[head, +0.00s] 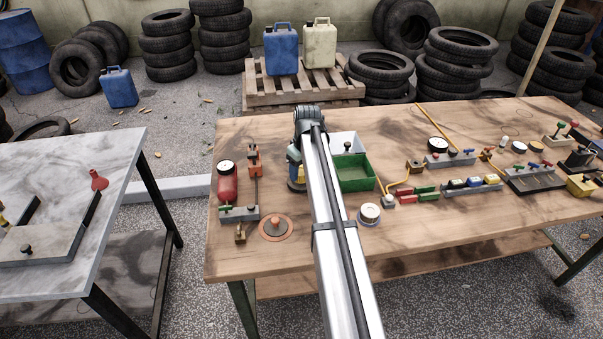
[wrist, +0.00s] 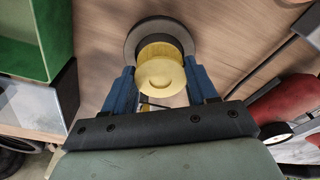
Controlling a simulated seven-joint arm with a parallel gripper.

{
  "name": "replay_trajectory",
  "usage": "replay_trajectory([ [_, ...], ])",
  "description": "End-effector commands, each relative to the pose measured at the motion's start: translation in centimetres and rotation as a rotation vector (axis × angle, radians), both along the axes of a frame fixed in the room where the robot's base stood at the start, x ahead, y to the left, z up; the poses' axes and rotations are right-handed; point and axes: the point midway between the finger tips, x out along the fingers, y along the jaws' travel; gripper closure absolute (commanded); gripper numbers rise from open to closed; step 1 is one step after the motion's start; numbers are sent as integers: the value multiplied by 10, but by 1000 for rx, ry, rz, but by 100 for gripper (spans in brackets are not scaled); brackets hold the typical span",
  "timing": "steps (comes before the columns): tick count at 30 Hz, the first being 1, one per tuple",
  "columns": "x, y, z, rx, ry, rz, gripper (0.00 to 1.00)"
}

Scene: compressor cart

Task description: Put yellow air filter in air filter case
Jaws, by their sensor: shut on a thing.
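The yellow air filter (wrist: 161,72) is a short round cylinder between the two blue fingers of my gripper (wrist: 160,80) in the wrist view. My gripper is shut on it. A dark grey round case (wrist: 134,40) lies on the wooden table just beyond the filter, and its ring shows around the filter's far end. I cannot tell whether the filter's lower end is inside the ring or just above it. In the head view my gripper (head: 296,172) is low over the table, left of the green bin, and my arm hides most of the filter and case.
The green bin (head: 356,177) and a white bin (head: 343,139) stand close to the right of my gripper. A red cylinder with a gauge (head: 228,184) stands to the left. An orange-brown disc (head: 275,226) lies in front. Valves and gauges fill the table's right side.

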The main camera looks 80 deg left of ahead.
Motion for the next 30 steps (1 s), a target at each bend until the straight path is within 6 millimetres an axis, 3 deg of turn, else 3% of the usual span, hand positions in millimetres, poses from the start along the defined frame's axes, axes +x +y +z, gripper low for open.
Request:
replay_trajectory([
  [4, 0, 0, -16, 1, 1, 0, 77],
  [16, 0, 0, -20, 0, 0, 0, 77],
  [17, 0, 0, -20, 1, 1, 0, 41],
  [24, 0, 0, -19, 0, 0, 0, 18],
  [30, 0, 0, -19, 1, 1, 0, 17],
])
